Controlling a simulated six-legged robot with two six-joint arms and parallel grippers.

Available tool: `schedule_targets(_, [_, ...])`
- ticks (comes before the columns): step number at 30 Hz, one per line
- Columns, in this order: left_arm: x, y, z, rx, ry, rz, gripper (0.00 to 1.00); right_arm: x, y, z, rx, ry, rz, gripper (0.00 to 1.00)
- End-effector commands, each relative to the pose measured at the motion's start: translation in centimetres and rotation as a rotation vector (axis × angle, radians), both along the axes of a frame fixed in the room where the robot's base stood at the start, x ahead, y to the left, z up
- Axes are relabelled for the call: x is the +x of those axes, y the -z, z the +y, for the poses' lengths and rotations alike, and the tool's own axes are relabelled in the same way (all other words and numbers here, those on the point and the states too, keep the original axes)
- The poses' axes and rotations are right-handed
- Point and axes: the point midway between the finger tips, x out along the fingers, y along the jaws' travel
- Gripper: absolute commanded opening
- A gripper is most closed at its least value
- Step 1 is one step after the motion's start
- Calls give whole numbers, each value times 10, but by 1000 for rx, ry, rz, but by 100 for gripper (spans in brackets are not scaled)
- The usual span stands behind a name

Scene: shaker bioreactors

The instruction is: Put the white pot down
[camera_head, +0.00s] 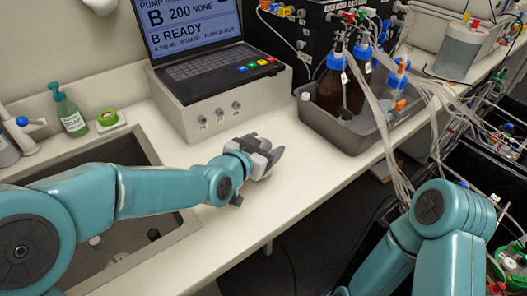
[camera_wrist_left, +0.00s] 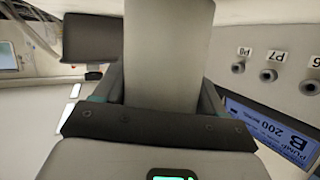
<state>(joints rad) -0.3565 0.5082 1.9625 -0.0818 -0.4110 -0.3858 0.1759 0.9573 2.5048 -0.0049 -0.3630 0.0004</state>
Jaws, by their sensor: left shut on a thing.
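My left gripper (camera_head: 266,155) is over the white counter, in front of the pump unit with the screen. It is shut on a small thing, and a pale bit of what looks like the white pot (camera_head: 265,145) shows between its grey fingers. The pot is mostly hidden, and I cannot tell whether it touches the counter. In the left wrist view the grey gripper parts (camera_wrist_left: 165,60) fill the middle, and the pot cannot be made out there. My right arm shows at the lower right of the head view, but its gripper is out of view.
The pump unit (camera_head: 222,100) stands behind the gripper. A grey tray (camera_head: 350,136) with brown bottles is to the right.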

Motion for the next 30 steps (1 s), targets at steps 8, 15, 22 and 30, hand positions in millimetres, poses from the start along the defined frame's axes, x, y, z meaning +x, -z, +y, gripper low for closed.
schedule_targets(8, [0, 13, 0, -1, 0, -1, 13, 0, 1, 0, 0, 0, 0, 96])
schedule_targets(15, [0, 16, 0, -1, 0, -1, 74, 0, 5, 0, 0, 0, 0, 96])
schedule_targets(22, [0, 15, 0, -1, 0, -1, 96, 0, 4, 0, 0, 0, 0, 96])
schedule_targets(30, [-7, 9, 5, -1, -1, -2, 96, 0, 3, 0, 0, 0, 0, 96])
